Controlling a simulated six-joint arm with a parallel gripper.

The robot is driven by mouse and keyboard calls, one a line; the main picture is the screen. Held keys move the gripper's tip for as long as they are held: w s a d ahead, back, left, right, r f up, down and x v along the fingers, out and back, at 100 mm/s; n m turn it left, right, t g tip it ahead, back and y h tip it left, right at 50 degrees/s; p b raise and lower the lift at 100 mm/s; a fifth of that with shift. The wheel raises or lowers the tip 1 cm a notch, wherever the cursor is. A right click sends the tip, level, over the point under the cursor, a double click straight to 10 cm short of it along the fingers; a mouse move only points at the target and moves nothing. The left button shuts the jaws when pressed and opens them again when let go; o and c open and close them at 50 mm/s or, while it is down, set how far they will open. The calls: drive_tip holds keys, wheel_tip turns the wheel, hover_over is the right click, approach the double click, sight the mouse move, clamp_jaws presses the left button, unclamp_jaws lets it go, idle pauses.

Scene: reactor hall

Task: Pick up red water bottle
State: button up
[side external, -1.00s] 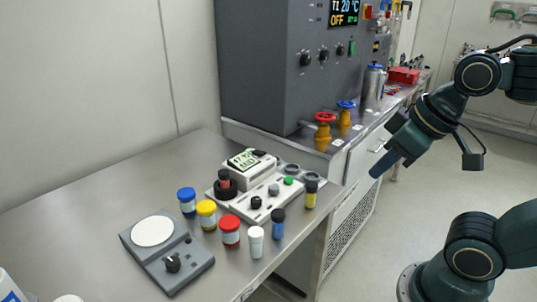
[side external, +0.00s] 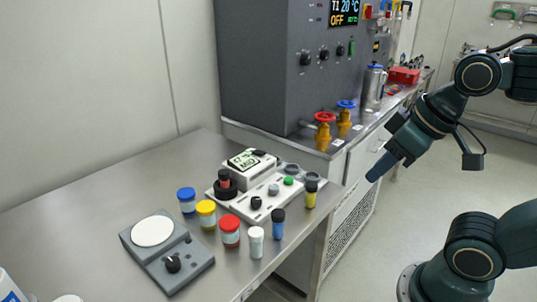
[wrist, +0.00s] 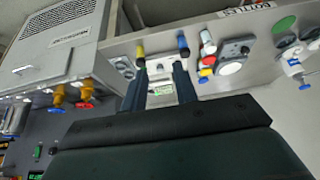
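No clear red water bottle shows. The nearest match is a small red-capped jar (side external: 230,231) with a pale label, standing upright on the steel bench between a yellow-capped jar (side external: 206,214) and a white vial (side external: 256,241). What looks like the red cap (wrist: 209,60) shows small in the wrist view, right of my fingers. My gripper (side external: 374,175) is off the bench's right side, apart from the jar and vials, pointing down and left. In the wrist view my gripper (wrist: 159,92) has its two fingers apart, with nothing held between them.
A blue-capped jar (side external: 187,201), a blue vial (side external: 278,223) and a yellow vial (side external: 310,194) stand close by. A hotplate (side external: 188,262) is in front, a white instrument (side external: 250,170) behind. Valves with red (side external: 325,117) and blue handles stand by the grey cabinet (side external: 265,60).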

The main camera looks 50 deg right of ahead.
drive_tip(key=o, duration=0.5)
drive_tip(key=shift+c, duration=0.2)
drive_tip(key=w+a+r+n+g+y, duration=0.1)
drive_tip(key=w+r+n, duration=0.15)
drive_tip(key=w, duration=0.65)
drive_tip(key=w+a+r+n+y, duration=0.1)
drive_tip(key=w+r+n, duration=0.15)
drive_tip(key=w, duration=0.55)
drive_tip(key=w+d+f+n+g+y, duration=0.1)
drive_tip(key=w+f+n, duration=0.2)
drive_tip(key=w, duration=0.6)
drive_tip(key=w+d+f+n+g+y, duration=0.1)
drive_tip(key=w+f+n, duration=0.3)
drive_tip(key=w, duration=0.5)
drive_tip(key=shift+w+d+f, duration=0.35)
drive_tip(key=shift+w+f, duration=0.05)
drive_tip(key=shift+f, duration=0.55)
